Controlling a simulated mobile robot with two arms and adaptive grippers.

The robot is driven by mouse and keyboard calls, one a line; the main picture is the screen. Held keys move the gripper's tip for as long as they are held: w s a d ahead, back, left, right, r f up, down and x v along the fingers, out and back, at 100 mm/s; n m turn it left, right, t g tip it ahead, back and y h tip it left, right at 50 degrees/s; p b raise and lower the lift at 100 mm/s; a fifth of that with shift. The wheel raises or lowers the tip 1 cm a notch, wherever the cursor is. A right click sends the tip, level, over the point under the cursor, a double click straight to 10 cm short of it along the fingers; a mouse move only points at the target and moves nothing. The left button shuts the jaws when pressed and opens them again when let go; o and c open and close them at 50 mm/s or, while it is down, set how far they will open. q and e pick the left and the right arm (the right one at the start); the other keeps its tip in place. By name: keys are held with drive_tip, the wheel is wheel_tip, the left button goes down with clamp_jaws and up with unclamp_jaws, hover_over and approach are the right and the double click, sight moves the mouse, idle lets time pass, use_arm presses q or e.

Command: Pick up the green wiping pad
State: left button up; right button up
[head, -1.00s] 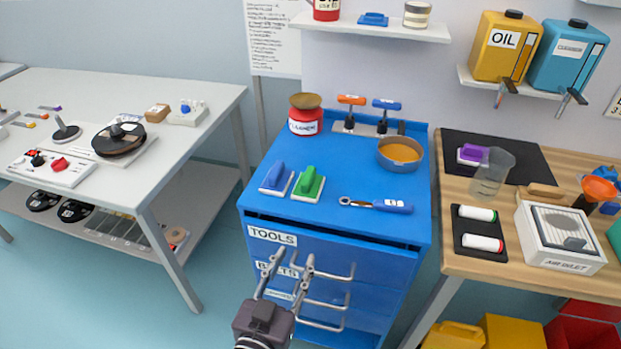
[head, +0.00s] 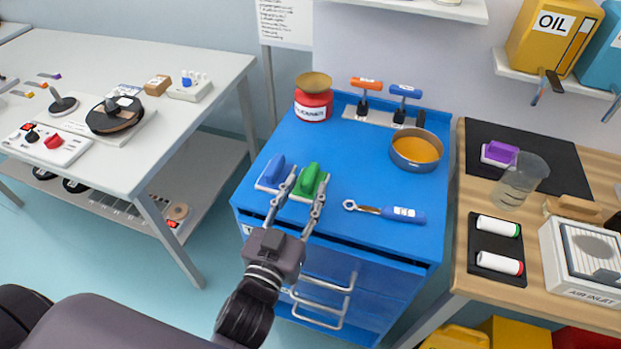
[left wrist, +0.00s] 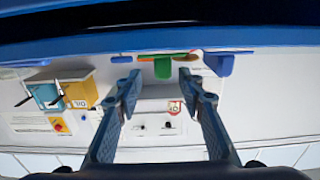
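The green wiping pad (head: 309,180) lies on the blue tool cabinet top (head: 352,171) near its front edge, beside a blue wiping pad (head: 272,172) on its left. My left gripper (head: 297,196) is open at the front of the green pad, its fingers spread to either side of it in the picture. In the left wrist view the green pad (left wrist: 163,68) shows between the open fingertips (left wrist: 157,82), beyond them, and the blue pad (left wrist: 220,64) is to its right. I cannot see contact. My right gripper is not in view.
A wrench with a blue handle (head: 390,212) lies right of the green pad. A round pan (head: 416,150), a red can (head: 313,100) and a rack of T-handled tools (head: 384,115) stand behind. The cabinet top's middle is clear.

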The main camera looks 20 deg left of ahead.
sight(316, 162)
use_arm(q)
drive_tip(key=w+p, duration=0.1)
drive_tip(key=w, duration=0.3)
drive_tip(key=shift+w+a, duration=0.2)
drive_tip(key=shift+w, duration=0.45)
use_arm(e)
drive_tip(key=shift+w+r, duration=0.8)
use_arm(q)
drive_tip(key=shift+c, duration=0.6)
clamp_jaws()
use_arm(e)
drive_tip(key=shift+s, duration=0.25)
